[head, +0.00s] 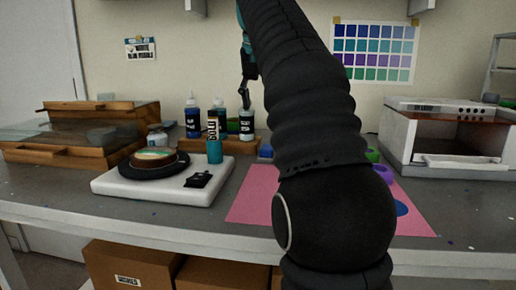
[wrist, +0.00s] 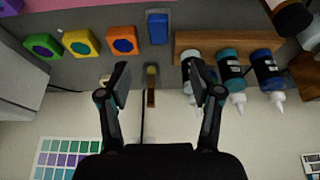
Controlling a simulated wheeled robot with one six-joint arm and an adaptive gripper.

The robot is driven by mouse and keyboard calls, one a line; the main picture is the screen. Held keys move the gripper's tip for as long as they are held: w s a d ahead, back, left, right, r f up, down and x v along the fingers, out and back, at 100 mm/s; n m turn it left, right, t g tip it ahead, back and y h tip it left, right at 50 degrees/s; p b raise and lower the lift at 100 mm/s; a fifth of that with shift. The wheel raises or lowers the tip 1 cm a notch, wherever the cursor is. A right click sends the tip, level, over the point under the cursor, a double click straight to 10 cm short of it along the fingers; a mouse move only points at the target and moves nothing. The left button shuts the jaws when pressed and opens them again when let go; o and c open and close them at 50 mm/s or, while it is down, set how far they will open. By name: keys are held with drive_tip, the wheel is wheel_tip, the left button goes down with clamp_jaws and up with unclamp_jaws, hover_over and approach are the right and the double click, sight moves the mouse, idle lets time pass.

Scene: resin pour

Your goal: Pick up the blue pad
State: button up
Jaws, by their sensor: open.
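The blue pad (wrist: 157,28) is a small blue rectangular block near the top middle of the wrist view, on the grey bench between an orange block and a wooden bottle rack. In the head view a small blue patch (head: 265,151) at the mat's back edge appears to be the same pad, partly covered by my arm. My gripper (wrist: 161,84) is open and empty in the wrist view, its fingers apart below the pad in the picture and not touching it. In the head view my gripper (head: 245,100) is partly hidden behind my arm, over the bottles.
The rack (wrist: 200,45) holds several bottles close to the pad. Orange (wrist: 122,32), yellow (wrist: 80,34) and green (wrist: 43,40) blocks stand on its other side. A pink mat (head: 255,195), a white slab (head: 115,188) and a white box-like appliance (head: 400,130) are on the bench.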

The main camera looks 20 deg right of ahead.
hover_over(267, 147)
drive_tip(key=s+a, duration=0.2)
drive_tip(key=f, duration=0.7)
drive_tip(key=shift+s+d+f, duration=0.1)
drive_tip(key=shift+d+f, duration=0.15)
drive_tip(key=shift+f, duration=0.05)
drive_tip(key=shift+x, duration=2.65)
drive_tip(key=shift+d+r, duration=0.1)
clamp_jaws()
drive_tip(key=shift+r, duration=0.15)
drive_tip(key=shift+r, duration=0.65)
drive_tip(key=r, duration=0.1)
drive_tip(key=d+r, duration=0.1)
drive_tip(key=r, duration=0.1)
drive_tip(key=shift+s+r, duration=0.1)
drive_tip(key=s+d+r, duration=0.6)
drive_tip(key=d, duration=0.2)
drive_tip(key=shift+d, duration=0.25)
